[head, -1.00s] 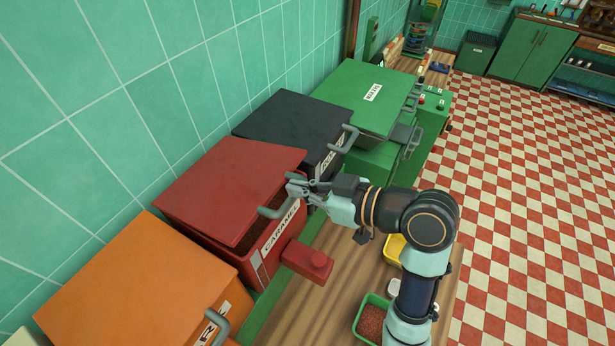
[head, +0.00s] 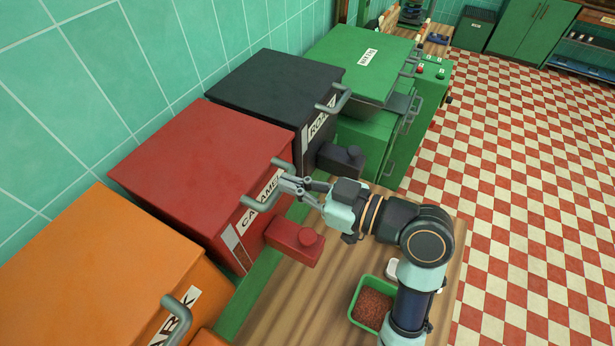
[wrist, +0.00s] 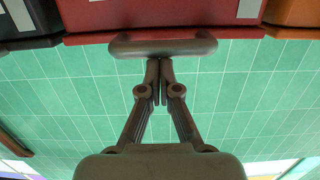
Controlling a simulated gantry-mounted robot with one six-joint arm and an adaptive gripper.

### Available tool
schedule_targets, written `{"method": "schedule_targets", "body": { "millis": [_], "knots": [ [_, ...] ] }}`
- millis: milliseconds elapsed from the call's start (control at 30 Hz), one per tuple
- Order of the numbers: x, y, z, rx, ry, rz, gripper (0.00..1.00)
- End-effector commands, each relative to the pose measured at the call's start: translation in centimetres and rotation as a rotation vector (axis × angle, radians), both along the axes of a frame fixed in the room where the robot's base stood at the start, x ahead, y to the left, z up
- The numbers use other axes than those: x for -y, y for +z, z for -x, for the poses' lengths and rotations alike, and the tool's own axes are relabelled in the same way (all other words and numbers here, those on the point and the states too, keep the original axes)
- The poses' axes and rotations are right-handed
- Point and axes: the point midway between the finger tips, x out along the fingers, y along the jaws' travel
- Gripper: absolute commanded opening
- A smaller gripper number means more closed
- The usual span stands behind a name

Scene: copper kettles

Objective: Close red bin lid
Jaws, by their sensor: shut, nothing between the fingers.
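The red bin (head: 195,200), labelled CARAMEL, stands between the orange and dark bins. Its red lid (head: 205,160) lies flat over the top, with no gap visible at its front edge in the head view. A grey handle (head: 262,186) juts from the lid's front; it also shows in the wrist view (wrist: 163,46). My gripper (head: 283,186) is at the handle, its fingers shut and empty. In the wrist view the fingertips (wrist: 159,62) reach the handle's lower edge in the picture; whether they touch it I cannot tell.
An orange bin (head: 110,270) is at the near left, and a dark bin (head: 275,90) and a green bin (head: 360,60) stand beyond. A green tray of brown granules (head: 372,303) sits on the wooden counter (head: 290,305).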

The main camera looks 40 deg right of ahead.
Motion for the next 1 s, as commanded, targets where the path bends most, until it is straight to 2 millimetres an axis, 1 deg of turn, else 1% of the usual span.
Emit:
{"method": "schedule_targets", "body": {
  "millis": [33, 100, 467, 567, 667, 733, 767, 800, 900, 1000],
  "knots": [
    [0.0, -0.9, 0.1, -0.001, 0.0, -0.001, 0.0],
    [0.0, -1.1, 0.1, -0.004, 0.001, -0.001, 0.0],
    [0.1, -1.5, 0.1, -0.017, -0.001, -0.005, 0.0],
    [0.1, -0.5, 0.1, -0.015, 0.0, -0.004, 0.0],
    [0.1, 1.9, 0.3, -0.006, 0.003, 0.0, 0.0],
    [0.1, 4.1, 0.4, 0.003, 0.004, 0.003, 0.0],
    [0.2, 4.5, 0.7, 0.006, 0.004, 0.003, 0.0],
    [0.8, 3.4, 2.1, 0.006, -0.002, 0.003, 0.0],
    [1.7, 3.7, 4.9, 0.009, -0.002, 0.004, 0.0],
    [2.4, 3.9, 7.1, 0.01, -0.001, 0.003, 0.0]
  ]
}}
